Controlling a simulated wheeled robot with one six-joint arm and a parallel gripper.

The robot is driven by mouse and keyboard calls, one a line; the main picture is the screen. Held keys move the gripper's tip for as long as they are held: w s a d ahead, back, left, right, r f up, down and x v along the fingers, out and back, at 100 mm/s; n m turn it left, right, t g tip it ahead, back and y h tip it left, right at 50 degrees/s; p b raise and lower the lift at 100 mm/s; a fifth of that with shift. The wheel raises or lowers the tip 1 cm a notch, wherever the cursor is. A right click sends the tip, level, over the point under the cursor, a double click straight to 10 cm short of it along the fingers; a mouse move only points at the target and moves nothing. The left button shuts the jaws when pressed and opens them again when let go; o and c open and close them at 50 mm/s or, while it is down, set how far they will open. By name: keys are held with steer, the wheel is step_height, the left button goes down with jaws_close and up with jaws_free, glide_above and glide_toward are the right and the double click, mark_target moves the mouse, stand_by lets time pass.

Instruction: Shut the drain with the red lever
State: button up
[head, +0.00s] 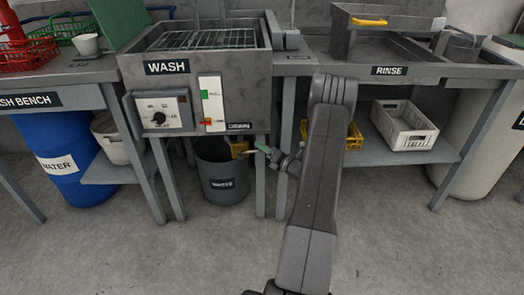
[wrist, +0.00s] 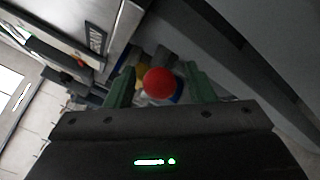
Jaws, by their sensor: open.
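The red lever's round red knob (wrist: 159,83) shows in the wrist view between my gripper's two green fingers (wrist: 160,86). The fingers are open, with gaps on both sides of the knob; whether the knob is fully between the tips or just beyond them I cannot tell. In the head view my gripper (head: 262,147) is under the right side of the wash tank (head: 207,68), next to the brass-coloured drain fitting (head: 240,149). The red knob is hidden there, and the lever's angle cannot be made out.
A dark waste bucket (head: 222,182) stands on the floor below the drain. A grey table leg (head: 283,165) is close to my gripper. A dial box (head: 160,113) hangs at the tank's front. A yellow crate (head: 352,136) and a white crate (head: 404,125) sit on the right shelf.

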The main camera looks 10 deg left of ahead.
steer(key=shift+x, duration=0.85)
steer(key=shift+c, duration=0.4)
jaws_close()
steer(key=shift+r, duration=0.15)
steer(key=shift+s+a+r+n+g+h+p, duration=0.1)
steer(key=shift+a+r+n+g+h+p, duration=0.2)
steer(key=shift+r+n+h+p, duration=0.45)
steer(key=shift+s+a+r+n+g+h+p, duration=0.15)
steer(key=shift+a+r+n+h+p, duration=0.25)
steer(key=shift+p, duration=0.55)
steer(key=shift+a+r+n+g+h+p, duration=0.25)
steer(key=shift+r+n+h+p, duration=0.4)
steer(key=shift+r+n+p, duration=0.15)
steer(key=shift+f, duration=0.1)
